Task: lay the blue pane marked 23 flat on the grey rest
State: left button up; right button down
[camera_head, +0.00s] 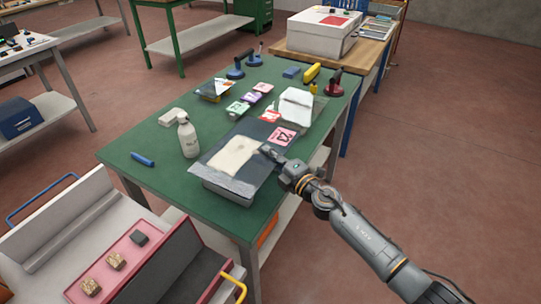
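A dark blue-grey pane (258,129) with a pink label reading 23 (283,136) lies across or just over the grey rest (226,192) near the right edge of the green table. I cannot tell whether it touches the rest all over. A cream patch (236,156) shows at the middle of the rest's top area. My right gripper (265,149) is at the pane's right side, next to the label. Its fingertips are small and partly hidden, so I cannot tell whether they grip the pane. My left gripper is not in view.
A spray bottle (188,138), a white block (171,117) and a blue marker (142,159) stand or lie left of the rest. Several labelled pieces, suction lifters (235,70) and a yellow tool (311,73) occupy the far table. A red tray (128,262) is at lower left.

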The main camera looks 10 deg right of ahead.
jog(key=shift+d, duration=0.15)
jog(key=shift+d+f+b, duration=0.1)
jog(key=shift+f+b, duration=0.35)
jog(key=shift+b, duration=0.25)
notch_tip(320, 180, down, 6)
jog(key=b, duration=0.6)
jog(key=shift+f, duration=0.15)
jog(key=shift+f+b, duration=0.4)
jog(key=shift+f, duration=0.05)
dwell(0.5)
